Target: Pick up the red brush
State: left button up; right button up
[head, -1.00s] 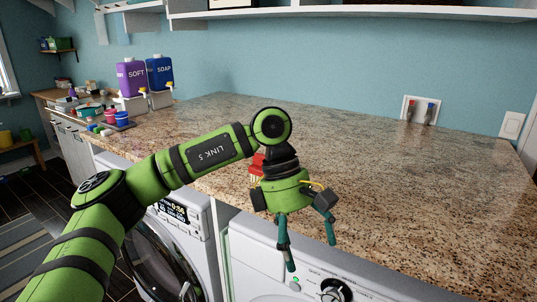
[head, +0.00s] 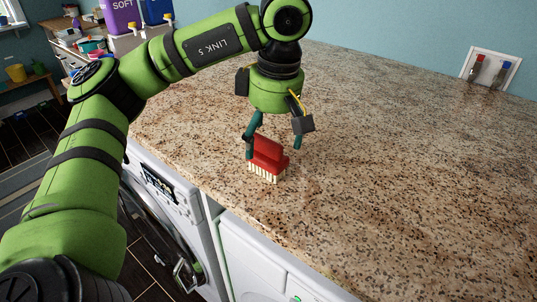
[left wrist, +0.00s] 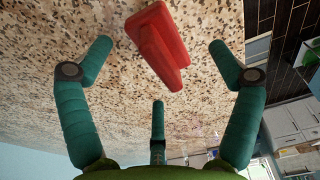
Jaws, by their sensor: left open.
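The red brush (head: 268,155) stands on the granite counter near its front edge, with pale bristles pointing down in the head view. It also shows in the left wrist view (left wrist: 160,45), lying between and beyond the fingers. My left gripper (head: 272,148) is open, pointing down from above, with its fingers around or just behind the brush. In the left wrist view the fingers (left wrist: 158,75) are spread apart and none clearly touches the brush. My right gripper is in neither view.
The speckled counter (head: 400,170) is broad and clear to the right of the brush. White washing machines (head: 170,215) stand under its front edge. Soap containers (head: 125,15) stand at the far left. A wall panel with red and blue taps (head: 490,70) is at the back right.

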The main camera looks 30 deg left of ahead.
aim_at(269, 156)
pick_arm(q)
jog(key=shift+a+f, duration=0.1)
jog(key=shift+f, duration=0.35)
jog(key=f, duration=0.1)
jog(key=f+p, duration=0.2)
jog(key=shift+w+a+f, duration=0.15)
jog(key=shift+w+f, duration=0.15)
jog(key=shift+f, duration=0.55)
jog(key=c, duration=1.3)
jog(key=shift+o, duration=0.2)
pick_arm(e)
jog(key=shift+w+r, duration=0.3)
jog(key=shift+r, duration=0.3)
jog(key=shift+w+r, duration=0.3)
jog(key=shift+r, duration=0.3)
